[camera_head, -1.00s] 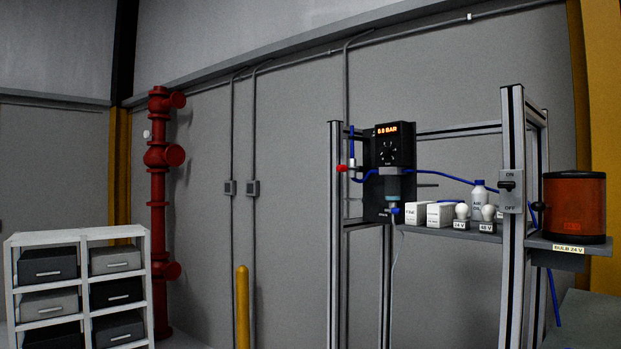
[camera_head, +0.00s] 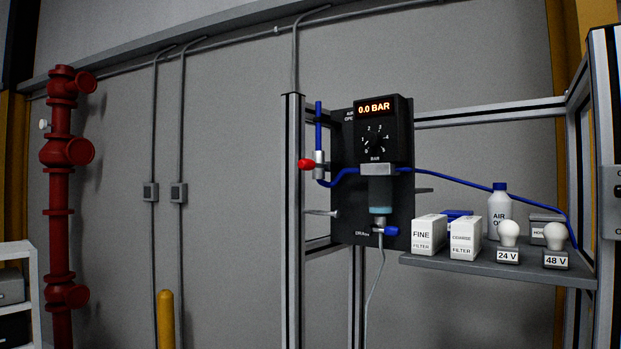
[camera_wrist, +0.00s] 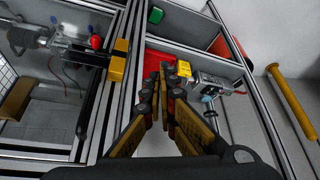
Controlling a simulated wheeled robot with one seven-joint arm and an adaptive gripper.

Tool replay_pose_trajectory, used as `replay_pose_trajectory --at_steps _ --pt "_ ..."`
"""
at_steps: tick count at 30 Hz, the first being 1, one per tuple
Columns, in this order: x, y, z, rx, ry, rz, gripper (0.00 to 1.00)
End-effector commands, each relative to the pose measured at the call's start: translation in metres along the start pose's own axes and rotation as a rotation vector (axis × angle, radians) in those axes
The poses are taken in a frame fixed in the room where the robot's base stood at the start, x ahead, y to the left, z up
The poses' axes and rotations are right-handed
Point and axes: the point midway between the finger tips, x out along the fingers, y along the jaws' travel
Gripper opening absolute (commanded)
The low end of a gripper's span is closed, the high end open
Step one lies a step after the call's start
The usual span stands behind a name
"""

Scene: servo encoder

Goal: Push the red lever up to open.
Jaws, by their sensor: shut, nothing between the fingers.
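The red lever (camera_head: 306,164) is a small red handle on a silver valve (camera_head: 319,164). The valve stands on the blue air line at the left side of the black air panel (camera_head: 342,150) in the head view. The panel's display (camera_head: 374,107) reads 0.0 BAR. My gripper (camera_wrist: 171,76) shows only in the wrist view, with its fingers together and nothing visible between them. It is not in the head view, so it is apart from the lever. I cannot identify the lever in the wrist view.
A shelf (camera_head: 470,268) right of the panel holds filter boxes, a bottle and bulbs. Metal posts (camera_head: 293,220) frame the panel. A red pipe (camera_head: 60,220) and yellow post (camera_head: 165,318) stand left. The wrist view shows frame rails, a yellow block (camera_wrist: 118,60) and a red knob (camera_wrist: 96,42).

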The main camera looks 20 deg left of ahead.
Motion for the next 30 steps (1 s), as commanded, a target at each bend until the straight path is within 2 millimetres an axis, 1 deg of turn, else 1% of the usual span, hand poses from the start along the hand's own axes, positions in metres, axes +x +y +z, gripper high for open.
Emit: replay_pose_trajectory --at_steps 3,5,8,10,11,12,14,15,20,21,23,24,26,27,29,30 --pt "-0.001 0.000 -0.001 0.002 -0.001 -0.001 0.00" --pt "-0.004 -0.002 -0.005 0.017 -0.001 -0.007 0.00" --pt "-0.020 -0.009 -0.024 0.091 -0.005 -0.033 0.00" --pt "-0.040 -0.020 -0.046 0.189 -0.014 -0.067 0.00" --pt "-0.050 -0.025 -0.059 0.241 -0.019 -0.086 0.00" --pt "-0.064 -0.033 -0.077 0.318 -0.028 -0.113 0.00" --pt "-0.087 -0.047 -0.106 0.446 -0.048 -0.159 0.00" --pt "-0.102 -0.057 -0.126 0.533 -0.065 -0.189 0.00" --pt "-0.160 -0.097 -0.205 0.875 -0.157 -0.309 0.00" --pt "-0.174 -0.107 -0.224 0.957 -0.187 -0.337 0.00" --pt "-0.196 -0.122 -0.254 1.079 -0.237 -0.377 0.00" --pt "-0.210 -0.132 -0.274 1.159 -0.273 -0.403 0.00" --pt "-0.231 -0.148 -0.303 1.276 -0.334 -0.439 0.00" --pt "-0.246 -0.158 -0.323 1.353 -0.376 -0.461 0.00" --pt "-0.267 -0.172 -0.352 1.466 -0.448 -0.491 0.00" --pt "-0.281 -0.182 -0.372 1.538 -0.498 -0.509 0.00"
